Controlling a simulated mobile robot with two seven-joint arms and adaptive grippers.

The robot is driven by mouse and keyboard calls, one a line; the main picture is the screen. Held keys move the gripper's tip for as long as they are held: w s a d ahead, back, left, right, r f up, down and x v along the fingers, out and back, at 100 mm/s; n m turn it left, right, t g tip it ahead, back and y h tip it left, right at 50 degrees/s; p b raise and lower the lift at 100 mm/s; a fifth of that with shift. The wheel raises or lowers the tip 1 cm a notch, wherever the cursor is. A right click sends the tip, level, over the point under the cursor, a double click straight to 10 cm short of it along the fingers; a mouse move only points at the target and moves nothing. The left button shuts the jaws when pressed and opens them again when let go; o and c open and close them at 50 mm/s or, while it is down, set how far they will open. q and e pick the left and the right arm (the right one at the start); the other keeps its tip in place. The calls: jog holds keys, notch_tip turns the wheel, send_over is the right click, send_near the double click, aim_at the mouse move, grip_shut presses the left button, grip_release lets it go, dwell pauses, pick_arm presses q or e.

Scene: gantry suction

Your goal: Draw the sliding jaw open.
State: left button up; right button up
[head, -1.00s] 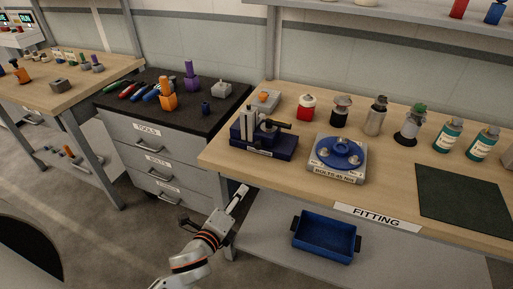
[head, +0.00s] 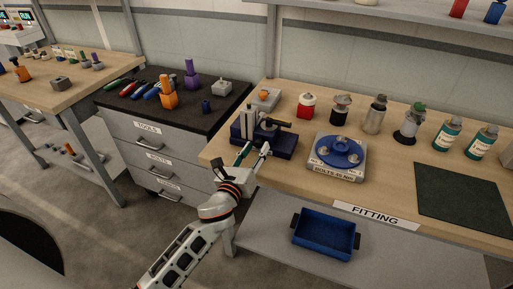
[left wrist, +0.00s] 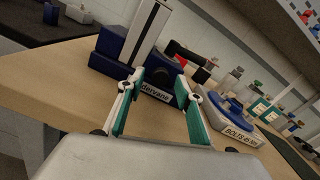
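A dark blue vise-like fixture (head: 283,147) stands at the left front of the wooden bench, with grey upright plates (head: 249,120) and a dark bar to their right. In the left wrist view the blue fixture (left wrist: 108,46) has a tall grey upright (left wrist: 147,32), a dark round part (left wrist: 161,76) and a partly covered front label. Which part is the sliding jaw is unclear. My left gripper (head: 254,153) is open at the fixture's front; it also shows in the left wrist view (left wrist: 158,82), fingers spread on either side of the label. Contact cannot be told. My right gripper is out of view.
A plate with a blue disc (head: 341,150) stands right of the fixture. Bottles and cans line the bench behind. A blue tray (head: 325,237) sits on the lower shelf. A tool cabinet (head: 160,146) stands to the left. A green mat (head: 462,197) lies clear at right.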

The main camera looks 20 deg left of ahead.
pick_arm(q)
jog(key=shift+w, duration=0.5)
jog(key=shift+c, duration=0.2)
grip_shut()
jog(key=shift+s+d+b, duration=0.15)
jog(key=shift+d+b, duration=0.15)
jog(key=shift+d, duration=2)
jog(key=shift+o, duration=0.2)
grip_release()
jog(key=shift+a, duration=0.1)
jog(key=shift+s, duration=0.1)
jog(key=s, duration=1.1)
jog(key=shift+s+a, duration=0.35)
jog(key=shift+s, duration=0.05)
